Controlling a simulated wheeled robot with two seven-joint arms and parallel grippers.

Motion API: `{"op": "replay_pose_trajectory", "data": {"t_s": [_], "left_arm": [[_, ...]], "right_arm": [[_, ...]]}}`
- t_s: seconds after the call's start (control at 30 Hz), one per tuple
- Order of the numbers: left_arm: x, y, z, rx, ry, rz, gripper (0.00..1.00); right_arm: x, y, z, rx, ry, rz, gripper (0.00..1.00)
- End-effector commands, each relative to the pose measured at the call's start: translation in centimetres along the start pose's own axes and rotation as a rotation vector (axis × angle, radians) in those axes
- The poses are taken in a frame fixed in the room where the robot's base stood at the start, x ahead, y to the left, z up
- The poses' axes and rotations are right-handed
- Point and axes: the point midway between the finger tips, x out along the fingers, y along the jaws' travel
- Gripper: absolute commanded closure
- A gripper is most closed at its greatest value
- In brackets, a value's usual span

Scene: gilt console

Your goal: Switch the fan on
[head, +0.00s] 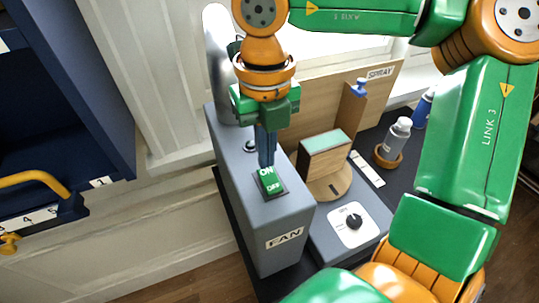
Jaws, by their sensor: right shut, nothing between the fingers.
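The fan unit is a grey box (265,220) labelled FAN, with a metal cylinder (219,60) rising at its back. On its top is a green rocker switch (271,183) marked ON at the far end and OFF at the near end. My right gripper (266,165) points down with its dark fingers shut and empty. Its fingertips are at the ON end of the switch; I cannot tell whether they touch it. The fingers partly cover that end. My left gripper is not in view.
Right of the fan stand a grey box with a black dial (354,220), a wooden block (325,155) on a round base, and a SPRAY board (345,90). Bottles (397,135) stand farther right. A dark blue cabinet (70,110) with a yellow handle is at left.

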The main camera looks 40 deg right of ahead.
Motion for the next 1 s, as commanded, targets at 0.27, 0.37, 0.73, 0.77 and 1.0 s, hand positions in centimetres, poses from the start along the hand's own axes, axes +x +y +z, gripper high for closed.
{"op": "replay_pose_trajectory", "data": {"t_s": [0.27,0.37,0.73,0.77,1.0], "left_arm": [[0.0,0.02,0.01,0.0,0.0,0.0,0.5],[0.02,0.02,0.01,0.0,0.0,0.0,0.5],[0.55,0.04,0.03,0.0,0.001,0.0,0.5],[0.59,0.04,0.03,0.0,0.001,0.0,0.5],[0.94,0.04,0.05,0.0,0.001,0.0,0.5]], "right_arm": [[0.0,0.0,0.0,0.0,0.0,0.0,1.0],[0.02,0.0,0.0,0.0,0.0,0.0,1.0],[0.57,0.0,0.0,0.0,0.0,0.0,1.0],[0.61,0.0,0.0,0.0,0.0,0.0,1.0],[0.97,0.0,0.0,-0.001,0.0,0.0,1.0]]}}
